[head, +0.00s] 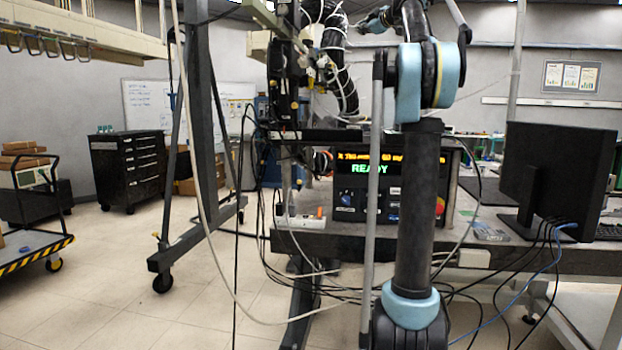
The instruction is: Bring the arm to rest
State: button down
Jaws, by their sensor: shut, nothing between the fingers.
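My arm (413,200) stands upright right of the picture's middle. Its light blue base joint is at the bottom, a long black link rises from it, and a blue joint (431,75) sits at the upper end. From there my arm runs on up to the top edge of the picture. A smaller blue and black part (376,21) shows at the top, left of the upper link; I cannot tell what it is. I cannot make out my gripper's fingers anywhere. The arm hides part of the bench and the equipment behind it.
Behind my arm are a bench (480,255), a control box (350,190) reading READY, a black monitor (556,175) and many loose cables. A dark gantry leg (208,100) stands left. Further left are a black drawer cabinet (128,170), a trolley (35,243) and open floor.

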jog(key=s+d+f+m+t+h, duration=0.1)
jog(key=s+d+f+m+h, duration=0.7)
jog(key=f+m+h, duration=0.3)
jog(key=s+d+f+m+g+h, duration=0.1)
jog(key=s+f+m+g, duration=0.1)
jog(key=s+f, duration=0.65)
jog(key=s+d+f+m+g+h, duration=0.1)
jog(key=s+d+f+m+g, duration=0.15)
jog(key=f, duration=1.15)
jog(key=s+a+f+g+y, duration=0.1)
jog(key=s+a+f+g, duration=0.2)
jog(key=s+f, duration=0.9)
jog(key=s+a+f+g+y, duration=0.2)
jog(key=s+a+f+g, duration=0.2)
jog(key=s+f, duration=0.8)
jog(key=s+a+f+g+y, duration=0.2)
jog(key=s+a+f, duration=0.4)
jog(key=s+f, duration=0.7)
notch_tip(320, 180, down, 10)
jog(key=shift+f+g, duration=0.1)
jog(key=shift+g, duration=0.75)
jog(key=shift+w+f, duration=0.2)
jog(key=shift+w, duration=0.3)
